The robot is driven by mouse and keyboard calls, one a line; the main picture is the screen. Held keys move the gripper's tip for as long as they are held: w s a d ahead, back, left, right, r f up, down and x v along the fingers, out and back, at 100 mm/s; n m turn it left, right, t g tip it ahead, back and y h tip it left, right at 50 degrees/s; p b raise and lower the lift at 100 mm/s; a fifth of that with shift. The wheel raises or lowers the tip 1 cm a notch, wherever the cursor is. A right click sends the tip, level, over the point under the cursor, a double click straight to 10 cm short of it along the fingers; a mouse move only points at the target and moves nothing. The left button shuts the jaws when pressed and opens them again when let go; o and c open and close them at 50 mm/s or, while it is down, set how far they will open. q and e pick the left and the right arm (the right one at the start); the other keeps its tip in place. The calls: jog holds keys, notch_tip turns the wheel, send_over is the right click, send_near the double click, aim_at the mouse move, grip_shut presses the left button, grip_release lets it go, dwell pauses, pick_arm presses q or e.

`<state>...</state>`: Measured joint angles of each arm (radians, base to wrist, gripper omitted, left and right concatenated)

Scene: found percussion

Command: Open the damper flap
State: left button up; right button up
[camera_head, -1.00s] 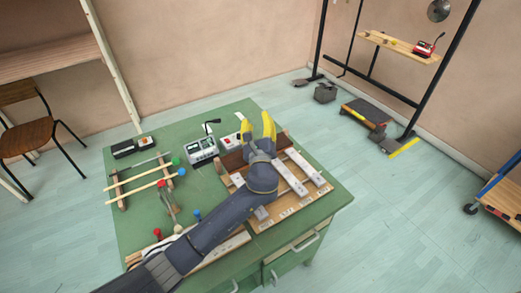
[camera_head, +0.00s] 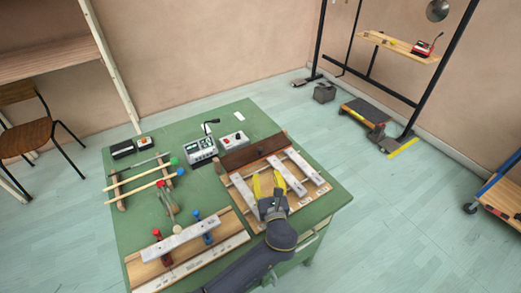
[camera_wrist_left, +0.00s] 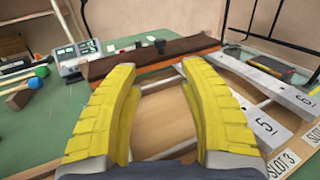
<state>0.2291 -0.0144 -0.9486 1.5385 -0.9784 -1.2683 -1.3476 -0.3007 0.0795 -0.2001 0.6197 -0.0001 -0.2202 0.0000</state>
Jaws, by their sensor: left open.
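The damper flap (camera_head: 241,158) is a long dark brown board along the back of the wooden bar frame (camera_head: 236,187), with a small dark knob (camera_head: 261,150) on it. It also shows across the wrist view (camera_wrist_left: 130,62), beyond my fingers, with an orange-brown edge below it. I cannot tell its exact angle. My left gripper (camera_head: 268,183) has yellow fingers. It is open and empty over the front part of the frame, apart from the flap. It also shows in the wrist view (camera_wrist_left: 160,78), its fingers spread. My right gripper is not in view.
Pale metal bars (camera_head: 287,176) lie across the frame, right of my gripper. A meter box (camera_head: 201,149) and a white box with a red knob (camera_head: 234,140) stand behind. Mallets (camera_head: 150,184) and a clamped bar (camera_head: 178,243) lie left.

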aim_at(260, 152)
pick_arm(q)
jog(key=w, duration=0.4)
jog(key=w+a, duration=0.1)
jog(key=w, duration=0.9)
jog(key=shift+w+a, duration=0.1)
jog(key=shift+a, duration=0.2)
jog(key=shift+c, duration=0.2)
grip_shut()
